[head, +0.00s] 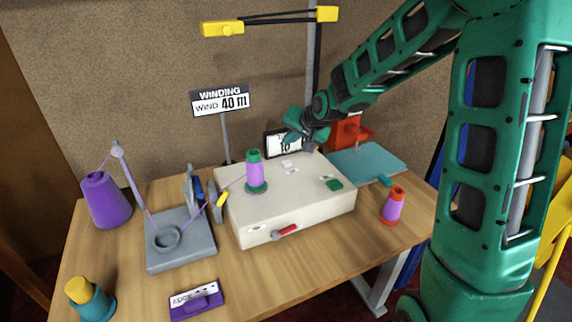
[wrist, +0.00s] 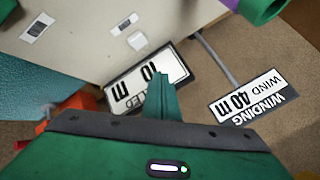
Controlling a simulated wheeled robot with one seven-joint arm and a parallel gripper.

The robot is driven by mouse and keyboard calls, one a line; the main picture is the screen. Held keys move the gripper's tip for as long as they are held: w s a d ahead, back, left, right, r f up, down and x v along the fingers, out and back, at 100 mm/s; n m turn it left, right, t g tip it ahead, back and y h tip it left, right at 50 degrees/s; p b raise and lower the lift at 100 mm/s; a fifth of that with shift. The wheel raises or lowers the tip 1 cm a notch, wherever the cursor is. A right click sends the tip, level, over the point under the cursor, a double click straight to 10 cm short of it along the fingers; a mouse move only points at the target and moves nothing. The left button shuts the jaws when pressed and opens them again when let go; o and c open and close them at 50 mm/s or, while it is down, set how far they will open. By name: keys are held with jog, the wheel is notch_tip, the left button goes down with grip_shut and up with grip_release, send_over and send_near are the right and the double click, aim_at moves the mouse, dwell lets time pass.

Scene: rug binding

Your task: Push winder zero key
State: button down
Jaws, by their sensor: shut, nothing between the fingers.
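The cream winder box (head: 290,208) stands on the table with a purple-wound green spool (head: 255,172) on top. A small pale key (head: 288,165) sits on its top near the display; in the wrist view the key (wrist: 137,41) lies beside a dark-marked label (wrist: 123,24), too small to read. The display (wrist: 125,92) shows 10 m. My gripper (head: 291,138) is shut and empty, above the back of the winder, in front of the display. In the wrist view its fingertips (wrist: 161,80) overlap the display, apart from the key in the picture.
A sign (head: 220,100) reads WINDING, WIND 40 m. A green key (head: 333,184) and a red lever (head: 285,231) are on the winder. A purple cone (head: 105,200), grey thread stand (head: 180,250), orange-and-purple spool (head: 393,206) and teal mat (head: 368,162) stand around it.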

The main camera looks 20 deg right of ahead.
aim_at(289, 164)
jog(key=shift+f, duration=2.7)
jog(key=shift+f, duration=0.35)
jog(key=shift+f, duration=0.4)
dwell(0.6)
jog(key=shift+r, duration=0.85)
jog(key=shift+r, duration=0.1)
jog(key=shift+r, duration=2.4)
jog(key=shift+s, duration=0.1)
